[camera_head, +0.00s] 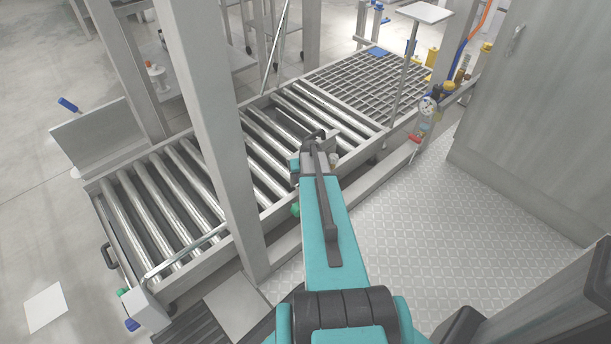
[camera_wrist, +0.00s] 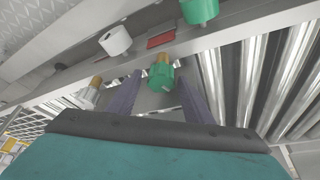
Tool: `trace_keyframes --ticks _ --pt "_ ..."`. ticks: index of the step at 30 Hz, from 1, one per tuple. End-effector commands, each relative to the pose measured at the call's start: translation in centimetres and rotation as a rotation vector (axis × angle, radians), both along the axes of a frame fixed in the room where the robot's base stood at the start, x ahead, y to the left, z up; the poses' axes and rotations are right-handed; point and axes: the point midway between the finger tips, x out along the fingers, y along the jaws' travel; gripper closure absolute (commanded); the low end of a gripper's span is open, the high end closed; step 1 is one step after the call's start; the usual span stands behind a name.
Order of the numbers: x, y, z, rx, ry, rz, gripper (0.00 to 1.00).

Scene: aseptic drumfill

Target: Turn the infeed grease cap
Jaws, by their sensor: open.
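A green ribbed cap (camera_wrist: 161,77) with a brass-coloured part sits at the conveyor's side rail in the wrist view. My gripper (camera_wrist: 158,88) is open, its two dark fingers on either side of this cap; I cannot tell whether they touch it. A second green cap (camera_wrist: 200,11) is farther along the rail, at the top of the view. In the head view a green cap (camera_head: 295,209) shows beside my teal arm, and another (camera_head: 124,292) is at the conveyor's near left end. No label shows which is the infeed cap. My fingers are hidden in the head view.
The roller conveyor (camera_head: 178,196) runs up to a grating (camera_head: 372,82). A grey post (camera_head: 212,120) stands close left of my arm. A white cylindrical fitting (camera_wrist: 115,41) and a red plate (camera_wrist: 161,40) are near the cap. The patterned floor (camera_head: 420,235) at right is clear.

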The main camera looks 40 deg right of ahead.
Motion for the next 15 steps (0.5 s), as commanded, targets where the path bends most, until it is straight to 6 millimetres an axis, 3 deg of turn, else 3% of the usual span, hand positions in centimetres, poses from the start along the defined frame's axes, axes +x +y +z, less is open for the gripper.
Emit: trace_keyframes --ticks 15 --pt "0.29 0.24 -0.13 0.005 -0.006 0.083 0.47"
